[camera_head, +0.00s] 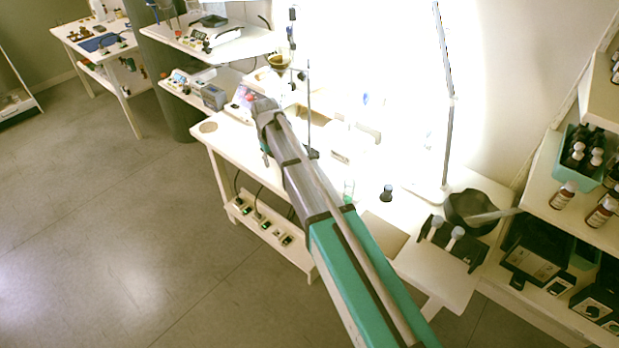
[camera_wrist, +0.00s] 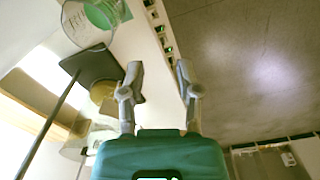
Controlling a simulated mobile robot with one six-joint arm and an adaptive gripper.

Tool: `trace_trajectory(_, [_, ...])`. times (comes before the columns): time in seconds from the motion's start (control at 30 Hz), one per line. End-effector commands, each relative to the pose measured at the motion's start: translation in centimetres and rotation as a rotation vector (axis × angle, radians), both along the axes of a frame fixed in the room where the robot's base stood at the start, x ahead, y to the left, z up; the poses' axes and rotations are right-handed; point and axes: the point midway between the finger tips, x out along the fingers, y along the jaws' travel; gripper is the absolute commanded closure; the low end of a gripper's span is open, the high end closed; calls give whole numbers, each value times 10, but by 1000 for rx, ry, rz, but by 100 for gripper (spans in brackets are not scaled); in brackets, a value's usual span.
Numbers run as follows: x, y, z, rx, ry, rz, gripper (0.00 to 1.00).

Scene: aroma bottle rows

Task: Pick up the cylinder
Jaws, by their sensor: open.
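A clear round vessel with green inside (camera_wrist: 92,20) shows at the top left of the wrist view, apparently the same one. My gripper (camera_wrist: 160,82) is open and empty in the wrist view, its two grey fingers apart. The vessel is beyond and left of the fingers there, not touching them. In the head view my arm crosses the bench and its wrist largely hides the fingers.
A stand with a dark base (camera_wrist: 92,62) and thin rod is left of the fingers. A flask of brown liquid (camera_head: 279,60) is held on it. A dark stopper-like object (camera_head: 387,193), a dark bowl (camera_head: 470,210) and a bottle rack (camera_head: 447,245) lie right. The floor is clear.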

Motion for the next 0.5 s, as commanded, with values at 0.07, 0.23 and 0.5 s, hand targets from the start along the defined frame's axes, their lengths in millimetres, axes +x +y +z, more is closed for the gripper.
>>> trace_trajectory(0.07, [-14, -19, 0, 1, 1, -26, 57])
trace_trajectory(0.23, [-51, -73, 0, 3, 2, -114, 57])
trace_trajectory(0.5, [-142, -174, 0, 8, 4, -309, 57])
